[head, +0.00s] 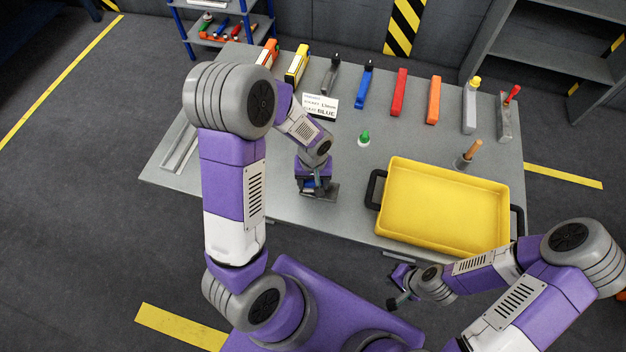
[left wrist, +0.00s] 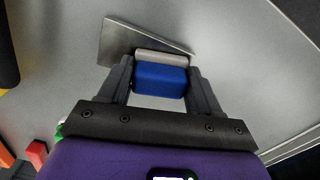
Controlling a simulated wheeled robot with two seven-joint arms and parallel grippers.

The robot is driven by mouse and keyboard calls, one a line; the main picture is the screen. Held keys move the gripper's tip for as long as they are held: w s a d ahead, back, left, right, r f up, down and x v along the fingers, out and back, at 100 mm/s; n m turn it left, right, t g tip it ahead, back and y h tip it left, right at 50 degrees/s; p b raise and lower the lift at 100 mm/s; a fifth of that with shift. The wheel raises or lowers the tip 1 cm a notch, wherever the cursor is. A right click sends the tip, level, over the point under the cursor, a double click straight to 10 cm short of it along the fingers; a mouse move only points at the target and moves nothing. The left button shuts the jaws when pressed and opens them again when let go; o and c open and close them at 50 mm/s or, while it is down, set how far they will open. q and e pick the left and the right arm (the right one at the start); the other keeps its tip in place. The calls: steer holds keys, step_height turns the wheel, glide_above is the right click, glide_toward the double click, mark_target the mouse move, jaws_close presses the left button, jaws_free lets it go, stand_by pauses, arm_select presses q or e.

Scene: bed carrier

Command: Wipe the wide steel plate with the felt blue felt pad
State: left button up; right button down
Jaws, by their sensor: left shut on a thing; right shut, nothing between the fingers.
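My left gripper (head: 313,188) is low over the table and shut on the blue felt pad. In the left wrist view the blue pad (left wrist: 160,80) sits between the two fingers (left wrist: 160,85), with a grey layer (left wrist: 162,58) along its far edge. A flat steel plate (left wrist: 125,40) lies just beyond and partly under the pad; I cannot tell whether the pad presses on it. My right gripper (head: 397,301) is shut and empty, off the table's front edge.
A yellow tray (head: 440,200) with black handles stands on the right. Several coloured tools (head: 400,92) line the table's back. A sign (head: 320,106) reads BLUE. A metal frame (head: 180,148) lies at left.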

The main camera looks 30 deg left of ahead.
mark_target(336, 193)
arm_select(q)
steer(key=shift+w+d+r+b, duration=0.15)
steer(key=shift+w+d, duration=0.1)
steer(key=shift+d, duration=0.6)
steer(key=shift+w+d+f+b, duration=0.1)
steer(key=shift+w+d+b, duration=0.1)
steer(key=shift+d, duration=0.65)
steer(key=shift+w+d+b, duration=0.2)
steer(key=shift+w+d, duration=0.05)
steer(key=shift+d, duration=0.55)
steer(key=shift+w+d+b, duration=0.15)
steer(key=shift+w+d, duration=0.05)
steer(key=shift+d, duration=0.7)
steer(key=shift+s+a, duration=0.25)
steer(key=shift+a, duration=0.6)
steer(key=shift+s+a, duration=0.25)
steer(key=shift+a, duration=0.6)
steer(key=shift+s+a, duration=0.3)
steer(key=shift+a, duration=0.6)
steer(key=shift+s+a, duration=0.25)
steer(key=shift+a, duration=0.65)
steer(key=shift+w+d+r+p, duration=0.1)
steer(key=shift+w+r+p, duration=0.05)
steer(key=shift+r+p, duration=2.55)
steer(key=shift+r+b, duration=0.25)
steer(key=shift+b, duration=0.05)
